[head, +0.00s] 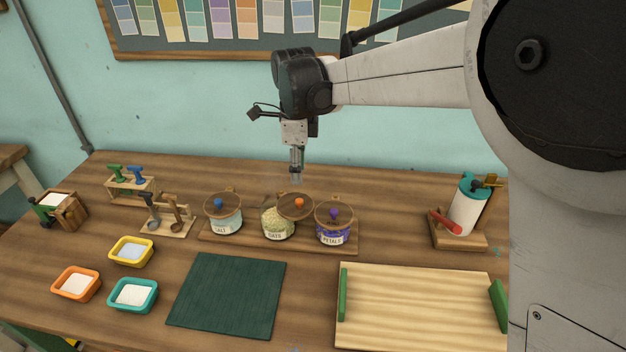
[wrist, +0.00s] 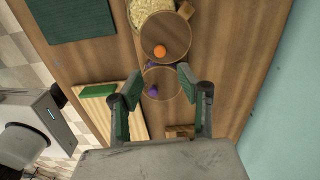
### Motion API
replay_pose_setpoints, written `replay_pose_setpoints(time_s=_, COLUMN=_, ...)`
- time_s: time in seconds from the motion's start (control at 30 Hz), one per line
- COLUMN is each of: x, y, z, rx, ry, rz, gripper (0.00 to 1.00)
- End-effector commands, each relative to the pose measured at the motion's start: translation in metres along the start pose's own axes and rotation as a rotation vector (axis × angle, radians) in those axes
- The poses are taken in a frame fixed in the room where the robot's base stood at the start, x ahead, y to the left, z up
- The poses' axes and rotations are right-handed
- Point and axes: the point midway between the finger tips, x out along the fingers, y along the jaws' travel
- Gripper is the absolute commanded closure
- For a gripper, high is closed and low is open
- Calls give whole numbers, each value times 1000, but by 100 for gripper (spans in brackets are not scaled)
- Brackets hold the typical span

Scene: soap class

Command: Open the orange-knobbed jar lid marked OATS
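The OATS jar (head: 278,224) stands in the middle of a wooden rack, with pale oats showing at its top. Its round wooden lid (head: 289,212) with the orange knob (head: 299,202) sits off to the right of the mouth, apparently swung aside, partly uncovering the oats. In the wrist view the lid (wrist: 165,30) and its orange knob (wrist: 160,52) lie beyond the fingertips, with oats (wrist: 145,13) exposed beside it. My gripper (head: 296,180) is above the lid, apart from it. Its two fingers (wrist: 159,75) are spread with nothing between them.
The SALT jar (head: 222,217), blue-knobbed, stands left; the PETALS jar (head: 334,228), purple-knobbed, stands close on the right. A paper-roll holder (head: 466,210) is at far right. A dark green mat (head: 228,292) and a light wooden board (head: 420,305) lie in front.

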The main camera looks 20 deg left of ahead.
Motion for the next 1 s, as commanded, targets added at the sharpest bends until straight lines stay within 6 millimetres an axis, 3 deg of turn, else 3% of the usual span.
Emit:
replay_pose_setpoints(time_s=0.3, x=60, y=0, z=0, rx=0, ry=0, rz=0, gripper=64)
replay_pose_setpoints(time_s=0.5, x=84, y=0, z=0, rx=-1, ry=0, rz=0, gripper=64)
replay_pose_setpoints(time_s=0.93, x=93, y=0, z=0, rx=-1, ry=0, rz=0, gripper=64)
replay_pose_setpoints(time_s=1.0, x=93, y=0, z=0, rx=-1, ry=0, rz=0, gripper=71)
